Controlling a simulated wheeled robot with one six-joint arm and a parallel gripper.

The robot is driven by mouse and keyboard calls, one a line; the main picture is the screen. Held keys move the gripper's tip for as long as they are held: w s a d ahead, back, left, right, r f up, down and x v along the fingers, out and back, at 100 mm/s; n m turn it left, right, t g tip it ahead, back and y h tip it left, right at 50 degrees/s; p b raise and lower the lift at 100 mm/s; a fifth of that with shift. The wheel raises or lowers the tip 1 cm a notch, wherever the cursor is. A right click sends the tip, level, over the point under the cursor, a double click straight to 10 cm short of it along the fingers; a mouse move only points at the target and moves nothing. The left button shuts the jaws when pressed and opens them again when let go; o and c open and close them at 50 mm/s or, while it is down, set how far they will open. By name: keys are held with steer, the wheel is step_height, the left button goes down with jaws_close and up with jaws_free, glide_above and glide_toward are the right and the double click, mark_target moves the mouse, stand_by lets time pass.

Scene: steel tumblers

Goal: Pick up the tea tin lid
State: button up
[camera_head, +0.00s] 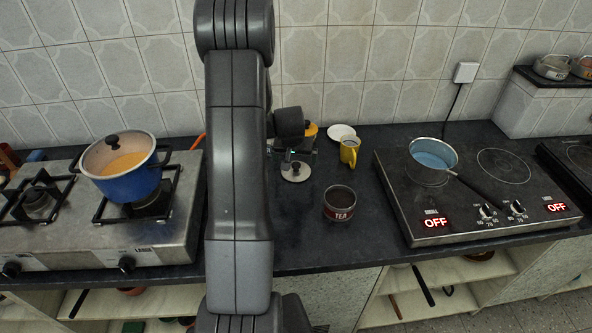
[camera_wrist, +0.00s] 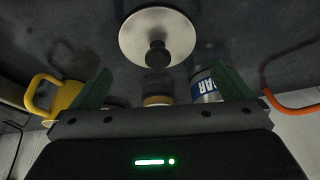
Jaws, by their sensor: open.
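The tea tin lid is a round steel disc with a dark knob. It lies flat on the dark counter in the wrist view (camera_wrist: 133,38), and its disc shows just below my gripper in the head view (camera_head: 295,174). The red tin labelled TEA (camera_head: 340,214) stands uncovered to the right of the lid and nearer the front. My gripper (camera_head: 294,152) is open and empty. In the wrist view its two green fingers (camera_wrist: 162,88) are spread wide, and the lid with its knob shows just beyond their tips, apart from them.
A yellow mug (camera_head: 349,153) and a white saucer (camera_head: 341,131) are behind the tea tin. A tin with a blue label (camera_wrist: 207,87) is near one finger in the wrist view. A blue pot (camera_head: 125,187) is on the left stove; a small pan (camera_head: 431,160) is on the right hob.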

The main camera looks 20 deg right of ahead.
mark_target(296, 165)
steer(key=shift+s+p+x, duration=0.15)
steer(key=shift+p+x, duration=0.1)
steer(key=shift+x, duration=0.85)
steer(key=shift+s+p+x, duration=0.15)
steer(key=shift+p+x, duration=0.1)
steer(key=shift+x, duration=0.9)
steer(key=shift+f, duration=0.15)
steer(key=c, duration=0.7)
